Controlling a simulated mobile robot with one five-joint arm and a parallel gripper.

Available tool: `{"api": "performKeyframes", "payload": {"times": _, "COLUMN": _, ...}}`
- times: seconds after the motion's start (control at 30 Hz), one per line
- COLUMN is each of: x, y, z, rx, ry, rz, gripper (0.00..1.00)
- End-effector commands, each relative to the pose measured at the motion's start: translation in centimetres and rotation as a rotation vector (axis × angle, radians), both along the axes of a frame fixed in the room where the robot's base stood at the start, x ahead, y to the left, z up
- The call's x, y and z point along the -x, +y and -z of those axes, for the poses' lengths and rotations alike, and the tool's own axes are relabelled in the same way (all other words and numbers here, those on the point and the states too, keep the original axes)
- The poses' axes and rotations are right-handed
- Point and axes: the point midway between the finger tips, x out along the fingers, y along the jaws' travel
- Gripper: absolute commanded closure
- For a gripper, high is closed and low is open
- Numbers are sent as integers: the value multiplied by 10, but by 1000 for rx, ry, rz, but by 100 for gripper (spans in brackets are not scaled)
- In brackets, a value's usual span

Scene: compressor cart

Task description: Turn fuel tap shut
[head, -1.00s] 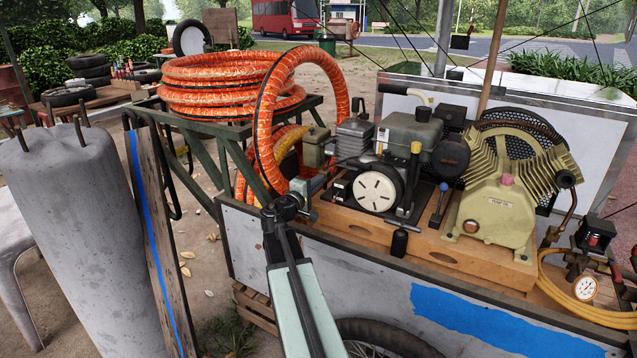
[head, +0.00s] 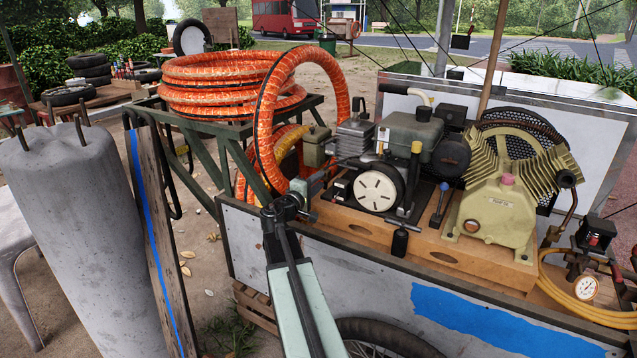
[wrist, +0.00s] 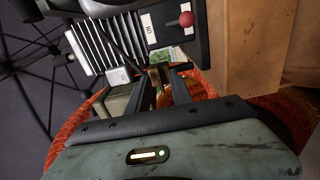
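The small engine (head: 380,185) stands on the wooden base of the cart, with a white round starter disc and a dark tank above. In the wrist view its finned block (wrist: 100,50) fills the upper left, beside a dark panel with a white label and a red round knob (wrist: 186,19). I cannot tell for certain which part is the fuel tap. My gripper (wrist: 164,78) points at the area just below the panel. Its two dark fingers stand apart, with no held thing clear between them. In the head view my gripper (head: 322,174) is at the engine's left end, its fingertips hard to make out.
Orange hose coils (head: 235,80) lie on a green rack behind, one loop hanging close to my gripper. A yellowish compressor (head: 500,205) stands right of the engine. A concrete cylinder (head: 75,240) and a plank (head: 158,240) stand at the left. The cart's side (head: 350,275) lies below my arm.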

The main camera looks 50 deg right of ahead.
Motion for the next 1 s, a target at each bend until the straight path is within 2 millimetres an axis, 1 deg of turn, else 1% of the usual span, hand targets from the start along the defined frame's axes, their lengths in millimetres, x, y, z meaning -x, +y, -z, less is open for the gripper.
{"api": "performKeyframes", "payload": {"times": 0.07, "x": 2, "y": 7, "z": 0, "rx": 0, "ry": 0, "rz": -1, "gripper": 74}}
{"api": "performKeyframes", "payload": {"times": 0.3, "x": 14, "y": 54, "z": 0, "rx": 0, "ry": 0, "rz": -3, "gripper": 74}}
{"api": "performKeyframes", "payload": {"times": 0.43, "x": 17, "y": 70, "z": 0, "rx": 0, "ry": 0, "rz": -3, "gripper": 74}}
{"api": "performKeyframes", "payload": {"times": 0.57, "x": 18, "y": 76, "z": 0, "rx": 0, "ry": -1, "rz": 0, "gripper": 74}}
{"api": "performKeyframes", "payload": {"times": 1.0, "x": 17, "y": 76, "z": 0, "rx": 0, "ry": 0, "rz": -1, "gripper": 74}}
